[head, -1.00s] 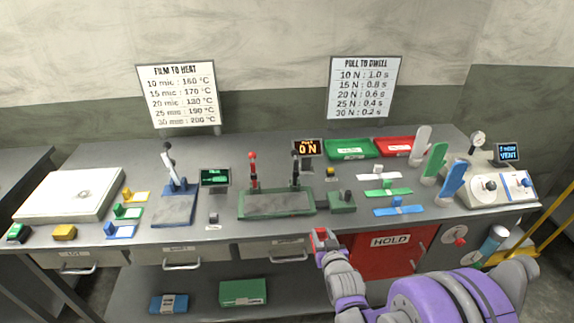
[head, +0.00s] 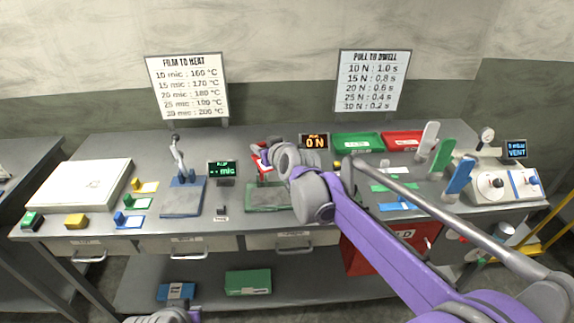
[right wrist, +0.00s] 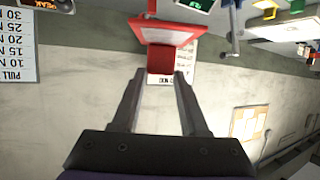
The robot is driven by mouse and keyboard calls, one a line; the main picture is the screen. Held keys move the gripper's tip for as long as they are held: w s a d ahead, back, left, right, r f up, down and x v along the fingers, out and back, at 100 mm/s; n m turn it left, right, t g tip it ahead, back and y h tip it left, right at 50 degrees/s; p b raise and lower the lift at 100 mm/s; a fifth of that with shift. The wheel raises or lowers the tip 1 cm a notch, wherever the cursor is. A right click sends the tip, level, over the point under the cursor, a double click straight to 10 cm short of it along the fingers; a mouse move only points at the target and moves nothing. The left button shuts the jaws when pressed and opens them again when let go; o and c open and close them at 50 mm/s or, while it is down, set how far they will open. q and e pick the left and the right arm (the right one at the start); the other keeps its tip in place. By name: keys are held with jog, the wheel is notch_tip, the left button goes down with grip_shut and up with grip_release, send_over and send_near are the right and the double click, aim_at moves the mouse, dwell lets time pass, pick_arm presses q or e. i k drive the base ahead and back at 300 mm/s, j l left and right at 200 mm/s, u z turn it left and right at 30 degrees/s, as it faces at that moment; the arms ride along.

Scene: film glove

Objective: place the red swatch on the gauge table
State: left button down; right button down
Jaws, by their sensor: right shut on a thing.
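My right gripper (right wrist: 160,82) is shut on the red block-shaped grip of the red swatch (right wrist: 164,32), seen in the right wrist view. The swatch's flat plate, with a pale face and red border, sits beyond the fingertips. In the head view my right gripper (head: 264,154) is raised over the middle of the bench, mostly hidden behind its wrist. Red shows there, but a red-handled lever stands close by. The gauge table (head: 181,201), a blue-grey plate with a silver lever, lies left of the gripper, apparently bare. Its display (head: 222,171) reads "-- mic".
Yellow (head: 146,186), green (head: 138,204) and blue (head: 129,221) swatches lie left of the gauge table, beside a white flat box (head: 80,188). A green press base (head: 267,197) stands right of it, below my arm. Green (head: 357,142) and red trays stand behind.

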aim_at(182, 199)
jog(key=i, duration=1)
